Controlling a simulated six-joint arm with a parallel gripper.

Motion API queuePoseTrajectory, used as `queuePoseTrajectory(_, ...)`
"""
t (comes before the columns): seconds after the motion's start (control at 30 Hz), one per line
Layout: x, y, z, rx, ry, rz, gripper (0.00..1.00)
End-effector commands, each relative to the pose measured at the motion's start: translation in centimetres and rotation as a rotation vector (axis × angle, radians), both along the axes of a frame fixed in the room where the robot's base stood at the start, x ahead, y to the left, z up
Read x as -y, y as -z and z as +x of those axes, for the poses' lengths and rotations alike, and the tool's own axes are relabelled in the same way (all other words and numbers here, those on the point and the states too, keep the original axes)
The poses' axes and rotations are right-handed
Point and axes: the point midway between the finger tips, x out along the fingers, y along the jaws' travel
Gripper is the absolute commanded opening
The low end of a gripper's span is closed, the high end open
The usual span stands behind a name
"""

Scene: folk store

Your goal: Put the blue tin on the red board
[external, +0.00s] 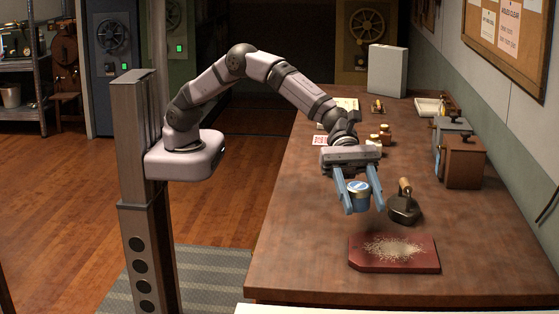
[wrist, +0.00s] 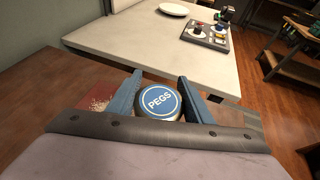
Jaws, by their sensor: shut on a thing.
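The blue tin (external: 358,195) has a pale lid edge and hangs between the fingers of my gripper (external: 360,202), above the wooden table. My gripper and the tin are up and to the left of the board in the external view. Part of the board (wrist: 92,92) shows left of the fingers in the wrist view.
A dark iron-like tool with a wooden handle (external: 404,208) stands just behind the board. Brown boxes (external: 463,162) stand along the right side. Small jars (external: 385,133) and papers lie farther back. A white table (wrist: 150,45) with a plate (wrist: 173,9) adjoins the wooden one.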

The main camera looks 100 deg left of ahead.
Motion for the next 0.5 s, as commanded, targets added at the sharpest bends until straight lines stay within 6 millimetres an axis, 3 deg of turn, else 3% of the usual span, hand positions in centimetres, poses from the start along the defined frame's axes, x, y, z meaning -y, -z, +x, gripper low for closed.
queuePoseTrajectory(0.17, -0.2, -1.7, 2.2, 0.003, -0.068, -0.001, 0.22)
queuePoseTrajectory(0.5, -0.7, -0.9, 3.2, -0.001, -0.121, 0.001, 0.22)
